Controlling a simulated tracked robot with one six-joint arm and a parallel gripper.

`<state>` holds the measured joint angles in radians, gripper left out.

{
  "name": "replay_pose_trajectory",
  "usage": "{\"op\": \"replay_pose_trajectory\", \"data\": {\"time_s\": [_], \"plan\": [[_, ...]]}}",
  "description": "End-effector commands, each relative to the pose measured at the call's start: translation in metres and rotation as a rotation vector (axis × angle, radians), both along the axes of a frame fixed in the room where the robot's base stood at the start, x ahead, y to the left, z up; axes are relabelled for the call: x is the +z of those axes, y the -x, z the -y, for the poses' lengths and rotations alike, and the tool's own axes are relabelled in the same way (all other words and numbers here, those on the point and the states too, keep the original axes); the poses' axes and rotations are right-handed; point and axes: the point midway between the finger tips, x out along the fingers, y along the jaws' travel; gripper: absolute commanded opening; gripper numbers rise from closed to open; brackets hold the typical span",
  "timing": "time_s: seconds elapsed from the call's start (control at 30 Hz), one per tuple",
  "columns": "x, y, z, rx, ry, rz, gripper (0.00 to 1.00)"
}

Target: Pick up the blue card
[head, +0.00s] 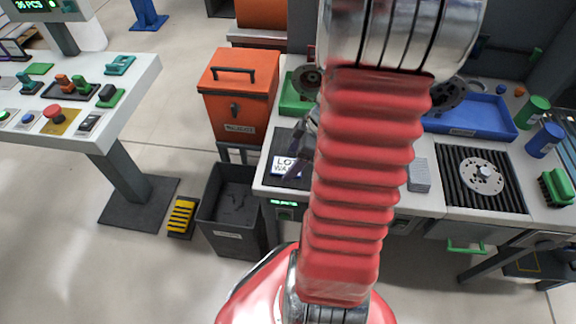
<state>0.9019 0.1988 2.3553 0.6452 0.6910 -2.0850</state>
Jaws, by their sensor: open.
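A white card with a dark blue border and the printed letters "LOT" and "WA" (284,166) lies on a dark plate (276,148) at the left end of the white worktable. It is the only blue-edged card I can make out. My gripper (295,163) is open above the right part of this card, and its jaws partly cover it. My red arm hides the rest of the gripper, so I cannot tell whether the jaws touch the card.
A grey card-like stack (418,176) lies right of my arm. Beyond it are a black ribbed mat with a round disc (484,176) and a blue tray (470,118). A dark bin (232,210) and an orange box (240,95) stand left of the worktable.

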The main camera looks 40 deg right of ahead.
Motion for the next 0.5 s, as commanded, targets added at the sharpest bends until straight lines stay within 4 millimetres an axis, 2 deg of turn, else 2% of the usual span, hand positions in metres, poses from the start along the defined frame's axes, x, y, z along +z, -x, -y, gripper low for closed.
{"op": "replay_pose_trajectory", "data": {"time_s": [0.17,0.5], "plan": [[-0.0135,-0.0044,-0.0031,-0.001,0.0,0.0,0.73],[-0.0144,-0.0048,-0.0031,-0.002,0.002,0.0,0.73]]}}
